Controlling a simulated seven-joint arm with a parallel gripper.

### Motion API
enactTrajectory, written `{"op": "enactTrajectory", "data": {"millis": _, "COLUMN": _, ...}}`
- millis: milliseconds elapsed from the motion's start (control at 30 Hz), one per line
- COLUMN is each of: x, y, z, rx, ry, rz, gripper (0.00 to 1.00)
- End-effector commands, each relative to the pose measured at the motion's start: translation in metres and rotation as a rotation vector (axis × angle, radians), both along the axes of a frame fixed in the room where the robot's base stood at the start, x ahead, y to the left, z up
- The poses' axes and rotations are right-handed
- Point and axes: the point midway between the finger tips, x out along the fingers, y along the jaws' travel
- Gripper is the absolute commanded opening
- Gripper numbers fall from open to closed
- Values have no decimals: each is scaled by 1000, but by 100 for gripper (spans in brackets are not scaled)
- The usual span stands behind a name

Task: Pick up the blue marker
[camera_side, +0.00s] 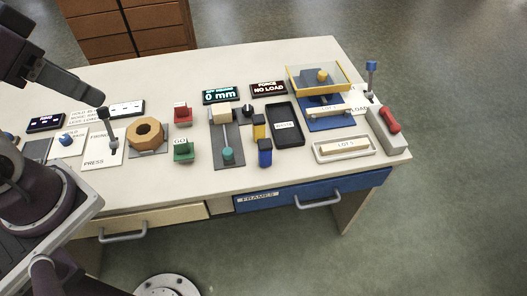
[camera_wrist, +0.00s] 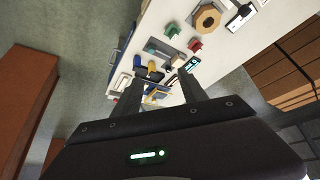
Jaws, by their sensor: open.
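A short blue upright piece (camera_side: 264,152), which looks like the blue marker, stands near the table's front edge in the side view. A similar yellow piece (camera_side: 259,127) stands just behind it. In the wrist view the blue piece (camera_wrist: 126,61) is small, up between my finger lines, and its shape is hard to make out. My gripper (camera_wrist: 153,88) is open, with two dark fingers apart and nothing between them. In the side view a dark finger (camera_side: 75,87) of it shows above the left part of the table, well away from the blue piece.
A black tray (camera_side: 284,125) is right of the blue piece, a slider with a teal knob (camera_side: 227,153) left of it. Green (camera_side: 183,151) and red (camera_side: 182,115) blocks and a wooden nut (camera_side: 146,134) stand further left. A yellow-rimmed clear box (camera_side: 319,79) stands back right.

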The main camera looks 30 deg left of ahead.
Motion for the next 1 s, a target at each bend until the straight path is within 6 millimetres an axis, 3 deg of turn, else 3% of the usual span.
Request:
{"op": "enactTrajectory", "data": {"millis": 300, "x": 0, "y": 0, "z": 0, "rx": 0, "ry": 0, "rz": 0, "gripper": 50}}
{"op": "enactTrajectory", "data": {"millis": 367, "x": 0, "y": 0, "z": 0, "rx": 0, "ry": 0, "rz": 0, "gripper": 58}}
{"op": "enactTrajectory", "data": {"millis": 667, "x": 0, "y": 0, "z": 2, "rx": 0, "ry": -1, "rz": 0, "gripper": 58}}
{"op": "enactTrajectory", "data": {"millis": 767, "x": 2, "y": 0, "z": 22, "rx": 0, "ry": -7, "rz": 0, "gripper": 58}}
{"op": "enactTrajectory", "data": {"millis": 867, "x": 4, "y": -1, "z": 58, "rx": 12, "ry": -1, "rz": -20, "gripper": 58}}
{"op": "enactTrajectory", "data": {"millis": 1000, "x": 47, "y": -11, "z": 86, "rx": 191, "ry": 91, "rz": -366, "gripper": 58}}
